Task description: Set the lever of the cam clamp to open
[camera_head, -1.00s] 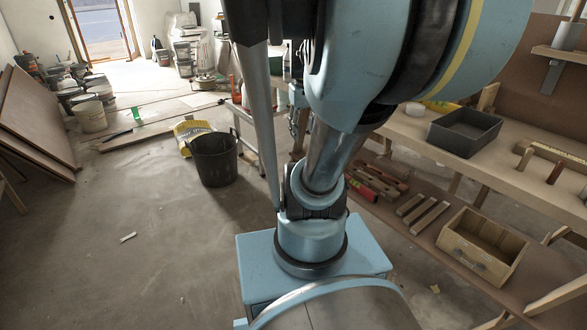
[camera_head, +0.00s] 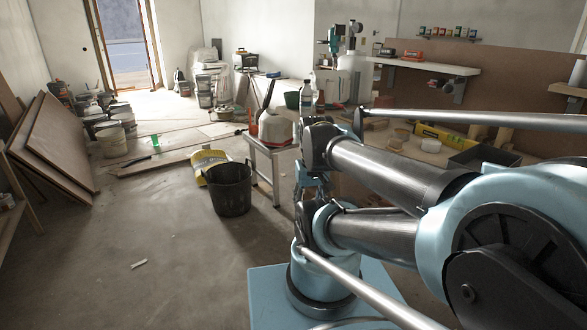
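I cannot make out the cam clamp or its lever for certain in the head view. My gripper (camera_head: 309,184) seems to hang below the wrist at the end of my folded arm, just above the blue base. It is small and partly hidden by my own arm links, so its fingers cannot be judged. I see nothing clearly held in it.
A small side table (camera_head: 264,146) with a pale and red object (camera_head: 275,128) stands left of my arm. A black bucket (camera_head: 231,190) stands before it. A workbench with a dark tray (camera_head: 484,157) is at right.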

